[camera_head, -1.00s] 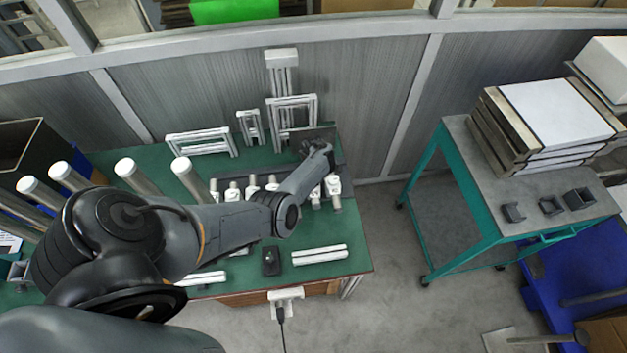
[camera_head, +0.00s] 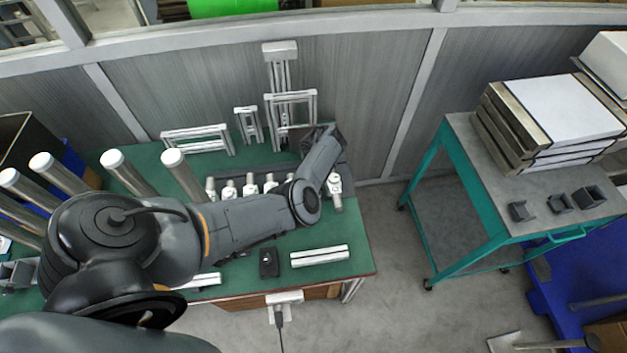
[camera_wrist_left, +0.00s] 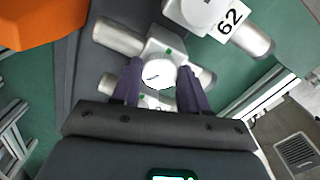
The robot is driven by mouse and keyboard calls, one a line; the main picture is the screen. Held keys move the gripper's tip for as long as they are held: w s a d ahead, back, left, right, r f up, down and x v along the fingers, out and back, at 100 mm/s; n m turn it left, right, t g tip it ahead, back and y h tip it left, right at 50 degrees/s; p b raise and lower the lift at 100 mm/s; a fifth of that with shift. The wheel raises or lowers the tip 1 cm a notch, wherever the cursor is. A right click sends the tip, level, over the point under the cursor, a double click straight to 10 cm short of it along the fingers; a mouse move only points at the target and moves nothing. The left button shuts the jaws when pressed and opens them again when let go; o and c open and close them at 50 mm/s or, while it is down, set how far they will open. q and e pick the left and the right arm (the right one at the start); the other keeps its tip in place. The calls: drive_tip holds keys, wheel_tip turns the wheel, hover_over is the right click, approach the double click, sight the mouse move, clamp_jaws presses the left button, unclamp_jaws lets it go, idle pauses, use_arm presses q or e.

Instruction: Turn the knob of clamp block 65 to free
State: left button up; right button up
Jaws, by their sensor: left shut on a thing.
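In the left wrist view my left gripper (camera_wrist_left: 160,68) has its two dark fingers on either side of a round white knob (camera_wrist_left: 157,75), shut on it. The knob has a short dark mark on its top and sits on a silver clamp block (camera_wrist_left: 118,37) with green dots beside it. I cannot read this block's number. A clamp block labelled 62 (camera_wrist_left: 229,22) is at the upper right. In the head view my left arm reaches over a row of white clamp blocks (camera_head: 230,190) on the green table; its gripper is mostly hidden behind the wrist. My right gripper is not in view.
An orange object (camera_wrist_left: 40,22) is at the wrist view's upper left. White frames (camera_head: 195,140) stand at the table's back, with upright silver cylinders (camera_head: 184,175) left of the row. White bars (camera_head: 319,256) and a small black device (camera_head: 269,262) lie in front.

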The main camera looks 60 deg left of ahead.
use_arm(q)
drive_tip(key=n+b, duration=0.4)
drive_tip(key=n, duration=0.1)
drive_tip(key=shift+f, duration=0.2)
drive_tip(key=shift+r+n+b, duration=0.2)
drive_tip(key=shift+n+b, duration=1)
drive_tip(key=shift+n, duration=0.2)
drive_tip(key=o, duration=1.1)
drive_tip(key=shift+c, duration=0.2)
drive_tip(key=shift+r, duration=0.15)
wheel_tip(320, 180, up, 10)
drive_tip(key=p, duration=0.4)
drive_tip(key=shift+r, duration=0.25)
